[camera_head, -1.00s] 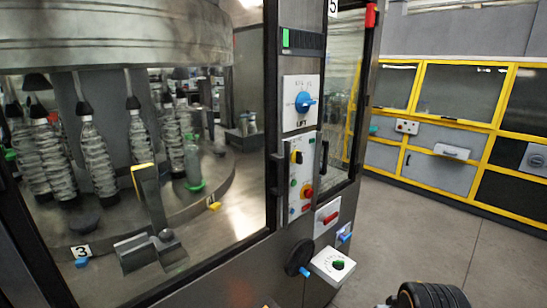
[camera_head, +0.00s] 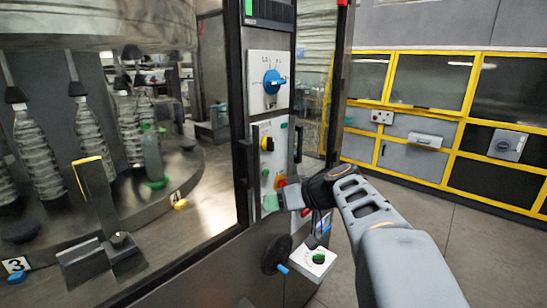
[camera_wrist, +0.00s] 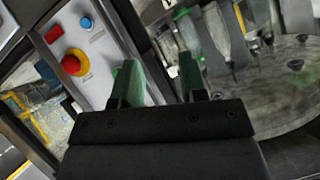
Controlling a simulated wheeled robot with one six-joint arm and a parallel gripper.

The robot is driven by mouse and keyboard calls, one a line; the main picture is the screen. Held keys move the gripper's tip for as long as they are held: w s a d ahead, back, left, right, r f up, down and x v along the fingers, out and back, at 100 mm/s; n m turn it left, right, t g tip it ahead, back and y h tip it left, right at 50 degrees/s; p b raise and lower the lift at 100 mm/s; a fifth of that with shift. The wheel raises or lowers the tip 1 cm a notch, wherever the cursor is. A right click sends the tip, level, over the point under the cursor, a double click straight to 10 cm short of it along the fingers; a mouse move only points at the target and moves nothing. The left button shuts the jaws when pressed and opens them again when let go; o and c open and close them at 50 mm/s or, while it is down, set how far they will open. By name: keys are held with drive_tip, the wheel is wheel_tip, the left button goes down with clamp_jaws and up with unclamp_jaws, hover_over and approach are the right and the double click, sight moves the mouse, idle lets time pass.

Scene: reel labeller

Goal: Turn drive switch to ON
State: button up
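No label reading "drive" is legible, so I cannot tell which control is the drive switch. A blue rotary knob (camera_head: 272,82) sits on the upper white plate. Below it, a control panel (camera_head: 256,160) carries a black-and-yellow selector (camera_head: 267,143) and several buttons. A white box with a green knob (camera_head: 319,258) is lower down. My gripper (camera_head: 271,203) is in front of the panel's lower part and hides some of it. In the wrist view its two green fingers (camera_wrist: 160,82) stand apart with nothing between them. A red emergency button (camera_wrist: 74,63) is left of them.
A black handwheel (camera_head: 276,254) with a blue handle is below the panel. Window glass and its dark frame (camera_head: 238,120) are to the left, with bottles behind. Yellow-framed cabinets (camera_head: 425,90) stand at the back right. The grey floor (camera_head: 480,240) is clear.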

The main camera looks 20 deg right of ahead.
sight(273, 146)
drive_tip(key=w+d+r+n+t+b, duration=0.2)
drive_tip(key=w+d+r+t, duration=0.2)
drive_tip(key=d+r+t, duration=0.5)
drive_tip(key=w+p, duration=0.1)
drive_tip(key=w, duration=0.2)
drive_tip(key=w+a+g+p, duration=0.1)
drive_tip(key=w+p, duration=0.1)
drive_tip(key=w, duration=0.2)
drive_tip(key=w+a+f+g+p, duration=0.1)
drive_tip(key=w, duration=0.2)
drive_tip(key=shift+w+a+y, duration=0.15)
drive_tip(key=shift+w+y, duration=0.15)
drive_tip(key=shift+w+a+p, duration=0.3)
drive_tip(key=shift+w+p, duration=0.1)
drive_tip(key=shift+w, duration=0.25)
drive_tip(key=shift+c, duration=0.3)
clamp_jaws()
